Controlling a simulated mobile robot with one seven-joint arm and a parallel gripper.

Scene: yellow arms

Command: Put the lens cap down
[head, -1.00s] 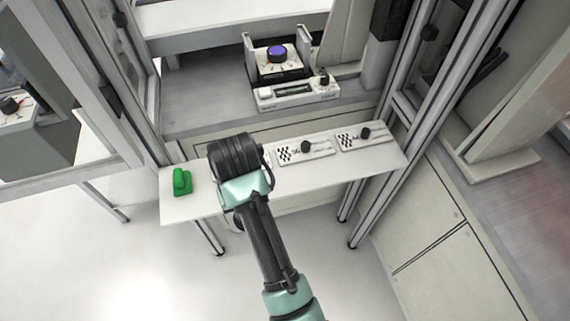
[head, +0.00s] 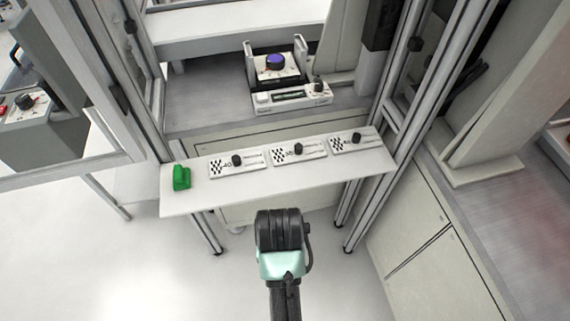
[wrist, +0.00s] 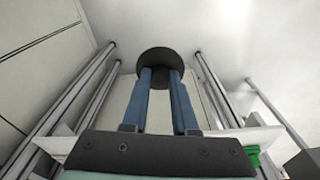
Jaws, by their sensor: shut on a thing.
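The lens cap (wrist: 160,54) shows in the wrist view as a dark round disc at the fingertips. My gripper (wrist: 161,76) has its two blue fingers closed on it and holds it in the air. In the head view the black wrist of my arm is in front of the white shelf's near edge, low in the middle. The fingers and the cap are hidden there.
A white shelf (head: 210,198) carries a green object (head: 181,177) at its left end and three labelled plates with black knobs (head: 236,160). Behind it, a device with a purple-topped dial (head: 276,62) stands on a grey bench. Metal posts flank the shelf.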

